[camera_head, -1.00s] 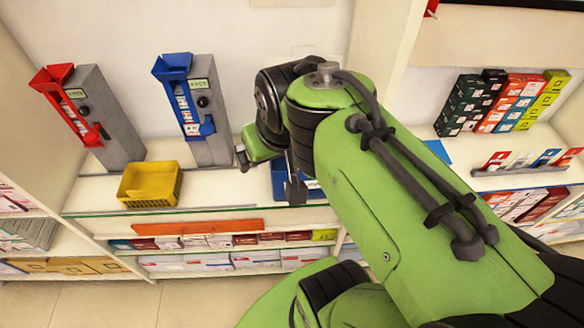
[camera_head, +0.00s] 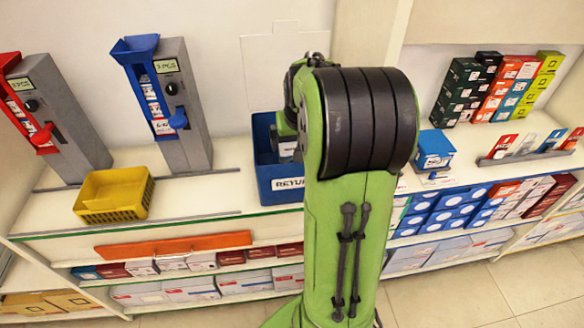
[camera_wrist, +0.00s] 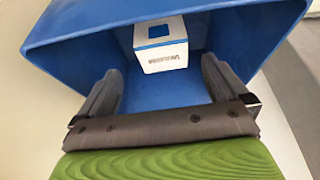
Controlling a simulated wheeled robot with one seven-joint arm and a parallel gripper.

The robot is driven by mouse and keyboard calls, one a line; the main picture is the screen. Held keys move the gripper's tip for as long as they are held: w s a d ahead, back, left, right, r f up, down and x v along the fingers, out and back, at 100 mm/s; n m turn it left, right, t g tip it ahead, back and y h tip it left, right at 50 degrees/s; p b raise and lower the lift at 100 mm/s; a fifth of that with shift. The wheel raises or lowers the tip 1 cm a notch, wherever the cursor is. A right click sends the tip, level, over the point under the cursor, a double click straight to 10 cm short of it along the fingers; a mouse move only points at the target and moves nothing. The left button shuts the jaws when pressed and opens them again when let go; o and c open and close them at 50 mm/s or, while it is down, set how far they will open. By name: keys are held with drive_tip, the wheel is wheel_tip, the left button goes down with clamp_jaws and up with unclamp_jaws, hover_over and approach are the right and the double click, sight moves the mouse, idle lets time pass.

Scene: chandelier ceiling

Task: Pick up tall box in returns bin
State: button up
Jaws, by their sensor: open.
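The blue returns bin (camera_head: 281,190) stands on the counter, its front label partly hidden by my arm in the head view. In the wrist view the blue bin (camera_wrist: 80,38) fills the upper part of the picture. A white box with blue markings (camera_wrist: 161,45) is inside it, near the far wall. My gripper (camera_wrist: 165,85) is open, its two dark fingers apart at the bin's opening, with the box beyond and between them. Nothing is between the fingertips. In the head view my gripper is mostly hidden behind my arm.
A yellow basket (camera_head: 114,195) sits left of the bin. A blue dispenser (camera_head: 165,105) and a red dispenser (camera_head: 45,120) stand behind it. A small blue box (camera_head: 434,149) is to the right, near stacked coloured boxes (camera_head: 497,88). The counter between basket and bin is clear.

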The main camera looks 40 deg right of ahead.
drive_tip(key=x, duration=0.3)
drive_tip(key=shift+w+f+b, duration=0.1)
drive_tip(key=shift+f+b, duration=0.2)
drive_tip(key=shift+b, duration=0.05)
drive_tip(key=b+x, duration=0.2)
drive_tip(key=x, duration=0.3)
drive_tip(key=shift+w+f, duration=0.1)
drive_tip(key=shift+f, duration=0.25)
drive_tip(key=shift+r, duration=0.15)
drive_tip(key=c, duration=1.1)
